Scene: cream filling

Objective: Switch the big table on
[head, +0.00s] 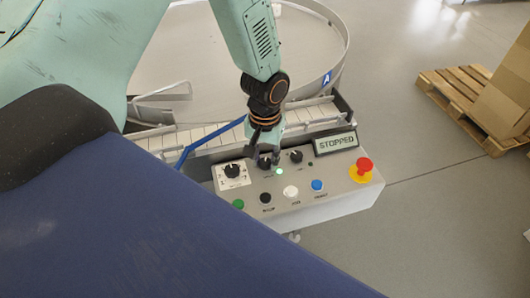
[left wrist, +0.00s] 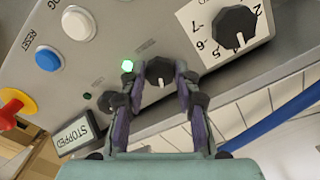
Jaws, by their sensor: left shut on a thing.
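The grey control panel (head: 335,199) has a row of black knobs at its back and coloured buttons in front. My left gripper (head: 265,157) reaches down from above and is shut on the middle black knob (left wrist: 159,72), whose white pointer mark shows between the fingers in the left wrist view (left wrist: 158,90). A green lamp (head: 280,171) beside that knob is lit. The display (head: 335,143) reads STOPPED. The large round table (head: 188,62) with a rim marked A stands behind the panel. The small labels by the held knob are unreadable. My right gripper is not in view.
A numbered dial knob (head: 232,171) is left of the held knob, another black knob (head: 296,156) right of it. A red emergency stop (head: 364,165) is at the panel's right. A conveyor (head: 205,131) and blue bar (head: 205,139) lie behind. A pallet (head: 462,92) stands right.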

